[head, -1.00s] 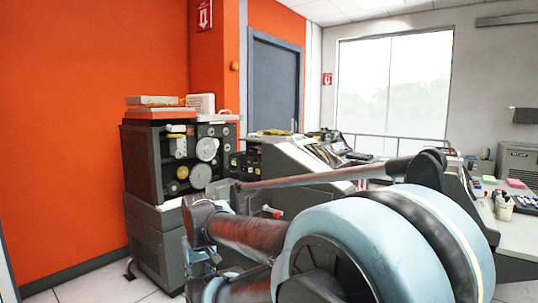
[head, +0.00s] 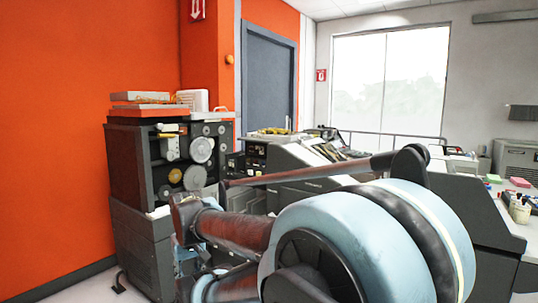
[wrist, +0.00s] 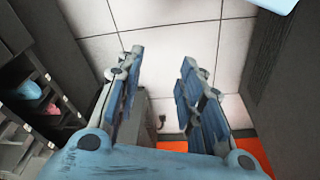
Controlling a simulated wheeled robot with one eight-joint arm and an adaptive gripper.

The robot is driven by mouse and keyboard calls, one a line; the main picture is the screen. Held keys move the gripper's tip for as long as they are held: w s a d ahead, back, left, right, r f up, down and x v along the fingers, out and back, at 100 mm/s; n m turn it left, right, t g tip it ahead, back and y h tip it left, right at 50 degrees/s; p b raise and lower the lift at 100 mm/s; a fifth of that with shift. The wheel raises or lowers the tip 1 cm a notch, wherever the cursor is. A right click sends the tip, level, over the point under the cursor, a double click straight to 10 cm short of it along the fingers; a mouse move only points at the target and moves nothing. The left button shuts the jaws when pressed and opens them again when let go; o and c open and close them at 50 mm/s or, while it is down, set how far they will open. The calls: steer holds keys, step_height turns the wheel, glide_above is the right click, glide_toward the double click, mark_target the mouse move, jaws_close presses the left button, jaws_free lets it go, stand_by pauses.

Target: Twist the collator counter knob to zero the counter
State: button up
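A grey machine with a sloped top (head: 292,153), which may be the collator, stands mid-picture in the head view, partly behind my arm. Its dark front panel (head: 257,152) bears small controls. I cannot make out a counter or its knob for certain in either view. My gripper (wrist: 160,65) is open and empty in the wrist view, its two blue-padded fingers well apart. It points at pale floor tiles (wrist: 175,30) and touches nothing that I can see.
A black reel machine (head: 128,165) stands left against the orange wall (head: 60,130). A white desk (head: 510,228) with small items is at the right. In the wrist view, dark slots (wrist: 30,95) with small objects lie left and a dark panel (wrist: 285,70) stands right.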

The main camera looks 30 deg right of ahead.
steer(key=shift+a, duration=0.1)
steer(key=w+d+r+t+h, duration=0.1)
steer(key=w+d+r+h, duration=0.3)
steer(key=w+d+r, duration=0.45)
steer(key=w+d+r+t+h, duration=0.1)
steer(key=w+d+r+h, duration=0.3)
steer(key=w+d, duration=0.6)
steer(key=w+d+r+t+h, duration=0.1)
steer(key=w+d+r+h, duration=0.2)
steer(key=w+d+r, duration=0.6)
steer(key=w+d+r+n+h, duration=0.1)
steer(key=w+d+h, duration=0.1)
steer(key=w+d, duration=0.3)
steer(key=w+d+r+n+t+h, duration=0.1)
steer(key=w+d, duration=0.4)
steer(key=d, duration=0.7)
steer(key=w+d+r+n+h, duration=0.1)
steer(key=w+d, duration=0.3)
steer(key=d, duration=0.5)
steer(key=shift+w+d+r+n+t+h, duration=0.3)
steer(key=shift+w+r+n+t+h, duration=0.15)
steer(key=shift+h, duration=0.35)
steer(key=shift+f, duration=0.1)
steer(key=shift+s, duration=0.1)
jaws_close()
